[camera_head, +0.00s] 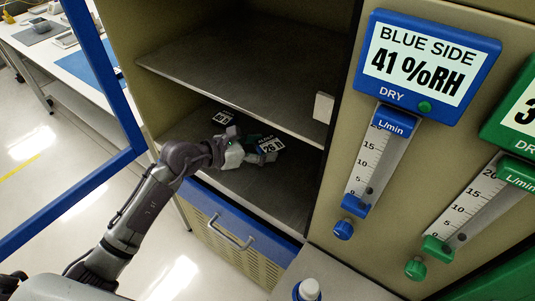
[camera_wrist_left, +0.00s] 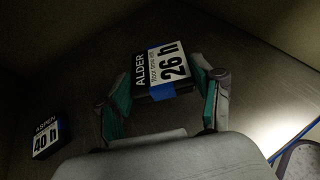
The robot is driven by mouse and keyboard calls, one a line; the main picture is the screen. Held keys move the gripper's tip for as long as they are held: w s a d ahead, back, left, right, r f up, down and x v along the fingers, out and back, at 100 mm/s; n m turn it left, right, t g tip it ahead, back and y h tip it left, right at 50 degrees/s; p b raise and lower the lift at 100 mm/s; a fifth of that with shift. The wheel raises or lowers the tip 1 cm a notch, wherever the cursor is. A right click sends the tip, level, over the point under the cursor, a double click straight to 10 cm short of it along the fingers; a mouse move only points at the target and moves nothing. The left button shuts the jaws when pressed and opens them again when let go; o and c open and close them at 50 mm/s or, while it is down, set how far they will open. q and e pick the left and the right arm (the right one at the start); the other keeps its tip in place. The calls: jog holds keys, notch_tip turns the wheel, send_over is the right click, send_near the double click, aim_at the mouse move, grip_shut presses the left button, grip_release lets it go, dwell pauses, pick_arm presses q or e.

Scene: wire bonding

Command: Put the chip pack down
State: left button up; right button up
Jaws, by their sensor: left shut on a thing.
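The chip pack labelled ALDER, 26 h (camera_wrist_left: 159,66), is a dark pack with a white label and blue tape. My left gripper (camera_wrist_left: 160,92) is shut on it, with one green-padded finger at each side. In the head view the pack (camera_head: 270,145) is inside the open cabinet, over the lower shelf, at my left gripper (camera_head: 259,154). I cannot tell whether the pack touches the shelf. A second pack labelled ASPEN, 40 h (camera_wrist_left: 47,138), lies on the shelf to the left; it also shows in the head view (camera_head: 222,117). My right gripper is not in view.
The lower shelf (camera_head: 285,197) has bare room at its front right. An upper shelf (camera_head: 230,85) is above the arm. A blue-framed door (camera_head: 107,75) stands open at left. A blue humidity display (camera_head: 427,65) and flow meter (camera_head: 375,165) are at right.

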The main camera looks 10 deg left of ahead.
pick_arm(q)
jog(key=shift+a+x, duration=0.2)
jog(key=shift+x, duration=0.95)
jog(key=shift+w+f, duration=0.2)
jog(key=shift+f, duration=2)
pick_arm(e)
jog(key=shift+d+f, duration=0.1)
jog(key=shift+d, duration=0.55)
pick_arm(q)
jog(key=shift+f+b, duration=0.2)
jog(key=shift+b, duration=0.1)
jog(key=o, duration=1.1)
jog(key=shift+o, duration=0.2)
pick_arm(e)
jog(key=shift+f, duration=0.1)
pick_arm(q)
jog(key=shift+r, duration=0.15)
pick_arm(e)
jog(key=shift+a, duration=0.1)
